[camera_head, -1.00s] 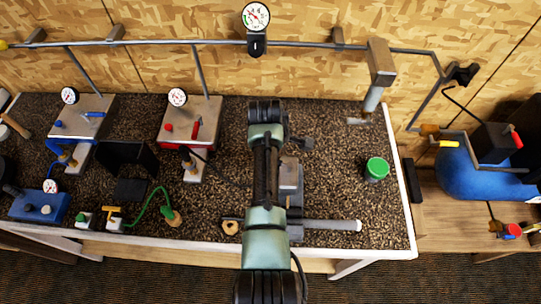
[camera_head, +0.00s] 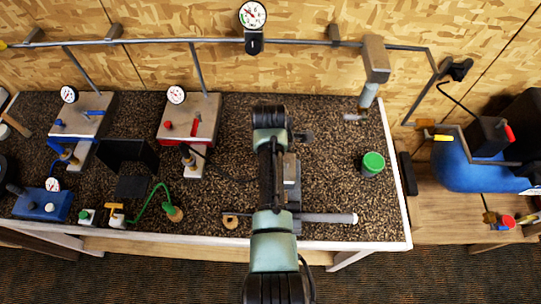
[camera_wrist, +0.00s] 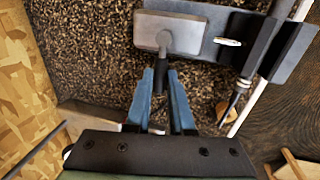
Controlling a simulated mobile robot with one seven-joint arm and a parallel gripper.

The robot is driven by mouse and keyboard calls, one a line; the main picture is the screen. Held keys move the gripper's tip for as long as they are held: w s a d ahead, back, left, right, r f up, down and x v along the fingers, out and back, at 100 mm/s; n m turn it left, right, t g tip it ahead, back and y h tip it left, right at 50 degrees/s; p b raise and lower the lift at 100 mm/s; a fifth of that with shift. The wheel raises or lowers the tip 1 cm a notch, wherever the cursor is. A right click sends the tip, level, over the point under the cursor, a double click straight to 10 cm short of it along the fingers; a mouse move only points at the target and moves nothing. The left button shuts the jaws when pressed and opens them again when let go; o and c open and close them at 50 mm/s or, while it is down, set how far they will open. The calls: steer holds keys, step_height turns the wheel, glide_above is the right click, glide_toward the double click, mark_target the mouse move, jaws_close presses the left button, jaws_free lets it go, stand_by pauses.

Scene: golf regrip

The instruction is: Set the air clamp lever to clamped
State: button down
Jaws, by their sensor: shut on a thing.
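In the wrist view, my gripper (camera_wrist: 160,77) has its two blue fingers closed around the dark handle of a small lever (camera_wrist: 161,60). The lever runs from a round pivot on a grey metal block (camera_wrist: 190,33), which I take to be the air clamp. In the head view, the grey clamp body (camera_head: 292,172) stands on the speckled bench, partly hidden behind my arm. My fingers and the lever are hidden there. I cannot read any clamped or unclamped marking.
A grey shaft (camera_head: 325,218) lies along the bench's front edge beside the clamp. A green-lidded jar (camera_head: 373,164) stands to the right. Two gauge-topped boxes (camera_head: 82,119) (camera_head: 188,120) stand left. A round gauge (camera_head: 252,15) sits on the wall pipe. Bench between clamp and jar is clear.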

steer(key=c, duration=0.8)
jaws_free()
steer(key=shift+r, duration=0.15)
steer(key=s+r, duration=0.1)
steer(key=r, duration=0.3)
steer(key=r+b, duration=0.1)
steer(key=r, duration=0.3)
steer(key=s+r+b, duration=0.1)
steer(key=r, duration=0.3)
steer(key=shift+s+a+r, duration=0.2)
steer(key=shift+s+r, duration=0.1)
